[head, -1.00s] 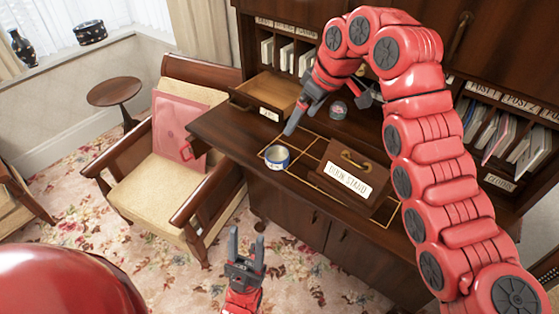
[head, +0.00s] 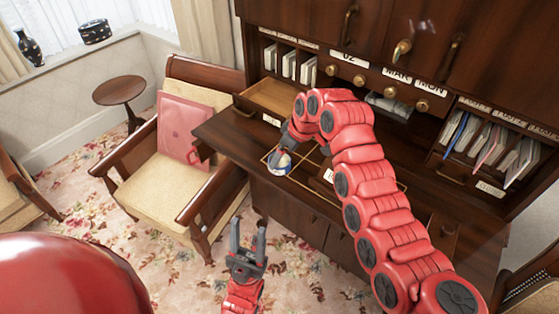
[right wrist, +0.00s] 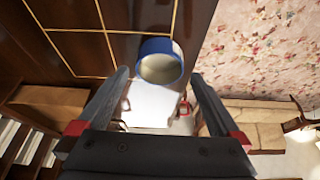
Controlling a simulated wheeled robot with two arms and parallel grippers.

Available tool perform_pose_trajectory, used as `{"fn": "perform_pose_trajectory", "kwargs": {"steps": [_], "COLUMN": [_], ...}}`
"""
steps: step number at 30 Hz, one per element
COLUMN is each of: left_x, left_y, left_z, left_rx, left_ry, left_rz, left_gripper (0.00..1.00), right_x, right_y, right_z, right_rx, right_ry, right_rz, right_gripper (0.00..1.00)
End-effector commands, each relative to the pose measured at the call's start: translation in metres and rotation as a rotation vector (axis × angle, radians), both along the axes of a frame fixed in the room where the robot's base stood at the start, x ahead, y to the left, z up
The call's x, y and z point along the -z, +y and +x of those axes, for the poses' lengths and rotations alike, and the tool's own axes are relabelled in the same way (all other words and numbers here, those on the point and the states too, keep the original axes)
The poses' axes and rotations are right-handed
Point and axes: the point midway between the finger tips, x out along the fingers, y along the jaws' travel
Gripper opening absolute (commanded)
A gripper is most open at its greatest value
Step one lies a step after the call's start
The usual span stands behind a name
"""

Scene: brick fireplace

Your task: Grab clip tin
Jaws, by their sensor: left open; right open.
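The clip tin appears to be the small round blue-and-white tin (head: 279,168) on the gold-lined desk top, near its front left edge. My right gripper (head: 284,148) reaches down over it in the head view and hides its upper part. In the right wrist view, the tin (right wrist: 160,68) lies ahead between the two fingertips (right wrist: 160,74), with its pale open or flat face towards me. The fingers are open and apart from each other; contact cannot be told. My left gripper (head: 248,243) is open and empty, low in front of the desk above the carpet.
The desk (head: 222,128) has an open drawer (head: 275,97) at its left and letter racks (head: 490,145) at right. A brass-handled cabinet stands above. A labelled box is mostly hidden behind my right arm. An armchair (head: 160,190) with a pink folder (head: 184,127) stands left.

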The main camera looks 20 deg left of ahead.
Motion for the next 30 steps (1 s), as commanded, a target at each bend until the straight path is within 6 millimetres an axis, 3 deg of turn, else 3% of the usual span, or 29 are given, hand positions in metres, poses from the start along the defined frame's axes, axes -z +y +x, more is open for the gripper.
{"fn": "perform_pose_trajectory", "kwargs": {"steps": [1, 6, 17, 30], "left_x": [-0.011, -0.018, -0.019, -0.019], "left_y": [0.0, 0.0, 0.0, 0.0], "left_z": [0.0, 0.0, 0.0, 0.0], "left_rx": [0.0, 0.0, 0.0, 0.0], "left_ry": [0.0, 0.001, 0.0, 0.0], "left_rz": [0.0, 0.0, 0.0, 0.0], "left_gripper": [0.5, 0.5, 0.5, 0.5], "right_x": [0.0, 0.019, 0.027, 0.026], "right_y": [0.003, 0.01, 0.012, 0.012], "right_z": [0.0, 0.004, 0.005, 0.005], "right_rx": [-0.001, 0.0, -0.001, -0.001], "right_ry": [0.004, 0.0, -0.001, -0.002], "right_rz": [-0.004, -0.001, 0.0, 0.0], "right_gripper": [1.0, 1.0, 0.98, 0.2]}}
